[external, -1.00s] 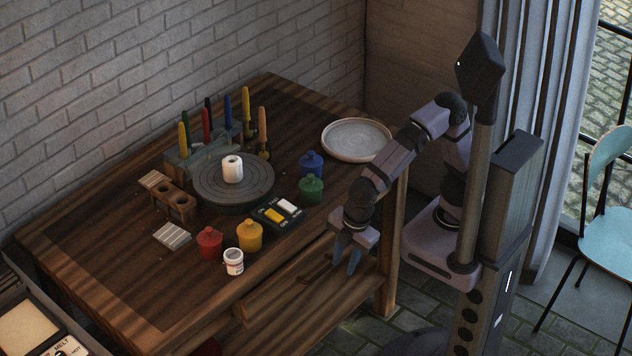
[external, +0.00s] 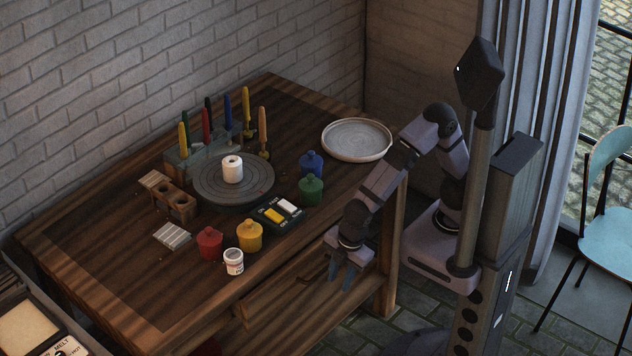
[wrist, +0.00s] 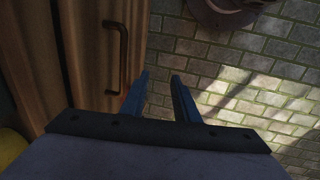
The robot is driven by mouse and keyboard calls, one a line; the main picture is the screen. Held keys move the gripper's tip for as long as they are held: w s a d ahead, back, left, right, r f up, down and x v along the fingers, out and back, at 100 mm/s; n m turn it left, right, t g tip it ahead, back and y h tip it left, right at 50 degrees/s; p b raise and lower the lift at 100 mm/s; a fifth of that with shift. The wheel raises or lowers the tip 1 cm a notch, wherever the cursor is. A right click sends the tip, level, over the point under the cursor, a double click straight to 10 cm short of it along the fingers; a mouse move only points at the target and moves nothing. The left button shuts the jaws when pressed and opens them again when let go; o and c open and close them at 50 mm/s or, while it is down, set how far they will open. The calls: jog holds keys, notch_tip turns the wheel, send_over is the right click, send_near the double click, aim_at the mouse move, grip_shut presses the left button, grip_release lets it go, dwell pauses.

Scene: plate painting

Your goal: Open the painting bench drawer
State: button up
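The painting bench (external: 110,290) has a wooden drawer (external: 262,306) in its front, below the top. I cannot tell for certain whether the drawer stands fully shut. Its dark bar handle shows in the external view (external: 312,280) and in the wrist view (wrist: 117,60), left of my fingers. My gripper (external: 340,276) hangs in front of the bench, to the right of the handle in the external view. In the wrist view, its two blue fingers (wrist: 165,96) are apart with only floor between them. It is open, empty and clear of the handle.
A small white jar (external: 233,261) stands near the front edge above the drawer.

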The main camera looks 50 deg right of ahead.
grip_shut()
dwell(0.3)
dwell(0.9)
grip_release()
jog(key=shift+r, duration=0.1)
notch_tip(320, 180, up, 7)
jog(key=s+p, duration=0.1)
jog(key=shift+s, duration=0.2)
dwell(0.4)
